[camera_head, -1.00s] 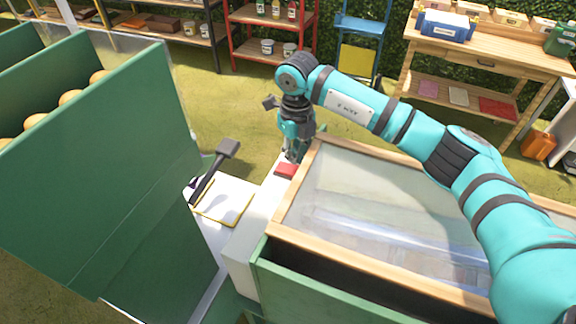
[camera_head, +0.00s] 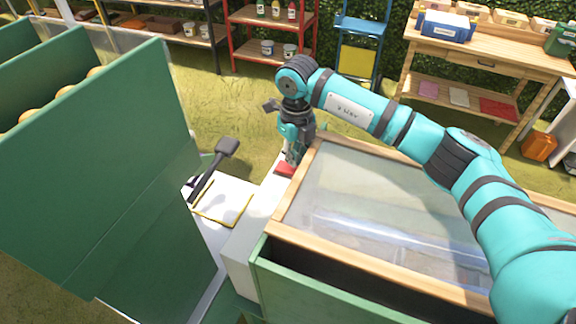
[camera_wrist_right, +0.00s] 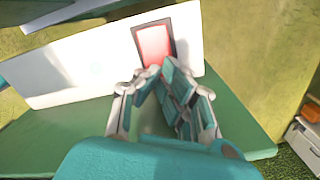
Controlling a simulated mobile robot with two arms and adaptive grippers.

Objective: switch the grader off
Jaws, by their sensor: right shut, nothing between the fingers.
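The grader is the green machine with a wood-framed clear cover (camera_head: 385,205) and a white side housing (camera_head: 252,240). A red switch (camera_head: 284,169) sits on the housing near the cover's far left corner. In the right wrist view the red switch (camera_wrist_right: 154,45) shows as a lit red rectangle in a dark frame on a white panel (camera_wrist_right: 85,68). My right gripper (camera_head: 291,160) is shut and empty, pointing down with its fingertips at the switch. In the wrist view its fingertips (camera_wrist_right: 158,72) overlap the switch's lower edge; I cannot tell whether they touch. My left gripper is out of view.
A black lever (camera_head: 215,170) stands beside a white plate with a yellow outline (camera_head: 226,202). Green bins (camera_head: 110,150) holding round yellowish produce fill the left. Shelves (camera_head: 270,40) and a wooden workbench (camera_head: 490,60) stand behind, across open grass.

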